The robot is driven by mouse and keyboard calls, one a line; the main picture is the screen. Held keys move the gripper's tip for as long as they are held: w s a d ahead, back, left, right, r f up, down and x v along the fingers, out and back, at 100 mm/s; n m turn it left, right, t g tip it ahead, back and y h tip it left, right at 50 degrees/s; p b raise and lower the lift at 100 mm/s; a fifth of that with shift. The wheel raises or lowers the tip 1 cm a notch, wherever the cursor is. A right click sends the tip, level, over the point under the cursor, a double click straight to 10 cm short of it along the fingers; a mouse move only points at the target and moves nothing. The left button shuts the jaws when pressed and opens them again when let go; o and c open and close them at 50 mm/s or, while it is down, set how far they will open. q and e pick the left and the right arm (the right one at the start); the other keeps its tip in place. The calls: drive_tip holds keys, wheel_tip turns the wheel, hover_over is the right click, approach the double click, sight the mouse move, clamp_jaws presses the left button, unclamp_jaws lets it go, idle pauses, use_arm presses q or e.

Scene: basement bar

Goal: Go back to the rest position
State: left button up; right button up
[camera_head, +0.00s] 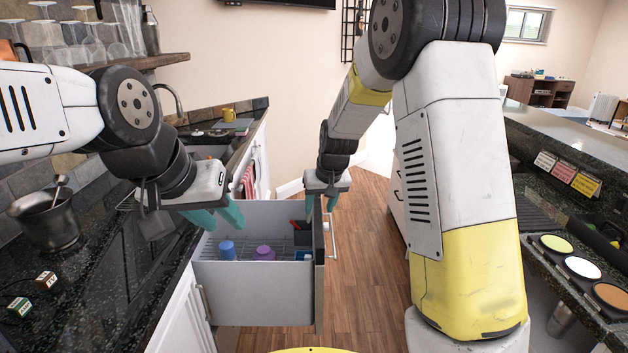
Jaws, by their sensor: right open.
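My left gripper (222,222) hangs over the left part of a pulled-out drawer (255,295), its two teal fingers spread apart with nothing seen between them. My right gripper (320,208) points down at the drawer's right front panel, near its handle (333,238). Its teal fingers are apart, one on each side of the panel's top edge; whether they touch it I cannot tell. Inside the drawer stand a blue item (227,250), a purple item (264,253) and a dark box (302,232) with something red in it.
A dark counter (110,285) on the left holds a metal bucket (47,222) and small labelled cubes (46,280). A glass shelf (140,63) hangs above. The right counter (575,200) holds coloured round lids (582,267). Wooden floor (365,290) is clear between.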

drive_tip(key=s+d+r+m+y, duration=0.1)
drive_tip(key=s+d+r, duration=0.3)
drive_tip(key=s+r, duration=0.3)
drive_tip(key=s+d+r, duration=0.3)
drive_tip(key=s+r, duration=0.4)
drive_tip(key=s, duration=0.1)
drive_tip(key=s+d+r+t, duration=0.1)
drive_tip(key=s+d, duration=0.1)
drive_tip(key=s, duration=0.5)
drive_tip(key=s+d+r+m+t, duration=0.1)
drive_tip(key=s+d, duration=0.1)
drive_tip(key=s, duration=0.5)
drive_tip(key=shift+s+d+h, duration=0.25)
drive_tip(key=shift+s+h, duration=0.05)
drive_tip(key=shift+w+d, duration=0.1)
